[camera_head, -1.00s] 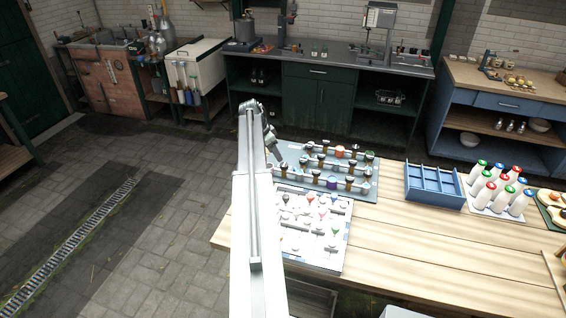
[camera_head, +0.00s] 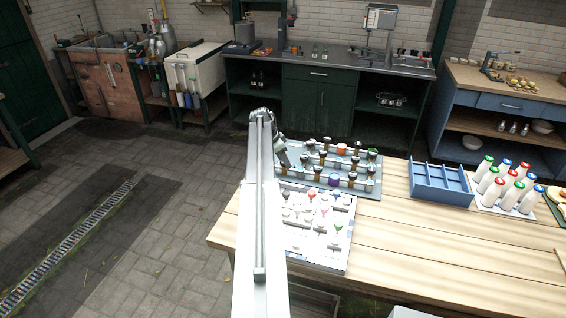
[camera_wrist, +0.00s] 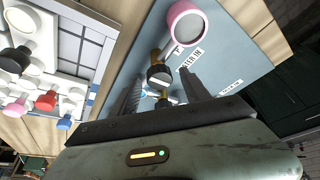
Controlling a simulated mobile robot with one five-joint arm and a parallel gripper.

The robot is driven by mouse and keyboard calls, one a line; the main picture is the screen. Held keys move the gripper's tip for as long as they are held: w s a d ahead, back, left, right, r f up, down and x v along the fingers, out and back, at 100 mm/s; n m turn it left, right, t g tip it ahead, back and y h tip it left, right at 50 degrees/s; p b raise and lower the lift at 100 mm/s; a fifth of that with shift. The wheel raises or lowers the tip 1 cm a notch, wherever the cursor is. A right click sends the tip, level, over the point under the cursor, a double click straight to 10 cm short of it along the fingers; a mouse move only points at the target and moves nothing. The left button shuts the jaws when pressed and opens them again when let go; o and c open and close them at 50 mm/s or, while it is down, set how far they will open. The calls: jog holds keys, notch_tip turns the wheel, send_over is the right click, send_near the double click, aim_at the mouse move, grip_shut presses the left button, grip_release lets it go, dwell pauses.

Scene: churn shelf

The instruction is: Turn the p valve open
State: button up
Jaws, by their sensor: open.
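A blue-grey panel (camera_head: 371,188) with rows of dark-topped valves and pipe fittings lies on the wooden table. My gripper (camera_wrist: 162,92) is open in the wrist view, its two fingers pointing at the panel. A dark round valve knob with a white bar (camera_wrist: 158,76) shows between and just beyond the fingertips; I cannot tell whether they touch it. A brass fitting stands above it in the picture, beside a pink-rimmed gauge (camera_wrist: 187,24). Printed labels lie nearby, one ending "ER IN"; I cannot read a "p". In the head view my gripper (camera_head: 286,160) is at the panel's left edge, partly hidden by my arm.
A white board with coloured knobs (camera_head: 338,254) lies in front of the panel and shows at left in the wrist view. A blue divided crate (camera_head: 441,186) and several white bottles with coloured caps (camera_head: 508,190) stand to the right. The table's front right is bare.

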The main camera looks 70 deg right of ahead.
grip_shut()
jog(key=shift+n, duration=0.3)
jog(key=n+t+h, duration=0.1)
jog(key=n, duration=0.1)
jog(key=shift+s+a+n, duration=0.1)
jog(key=shift+s+n, duration=0.05)
jog(key=shift+n, duration=0.25)
jog(key=n+t, duration=0.2)
jog(key=n, duration=0.3)
jog(key=shift+s, duration=0.15)
jog(key=n+t, duration=0.2)
jog(key=n, duration=0.3)
jog(key=shift+s, duration=0.1)
jog(key=shift+n+t+y, duration=0.6)
jog(key=shift+n, duration=1.6)
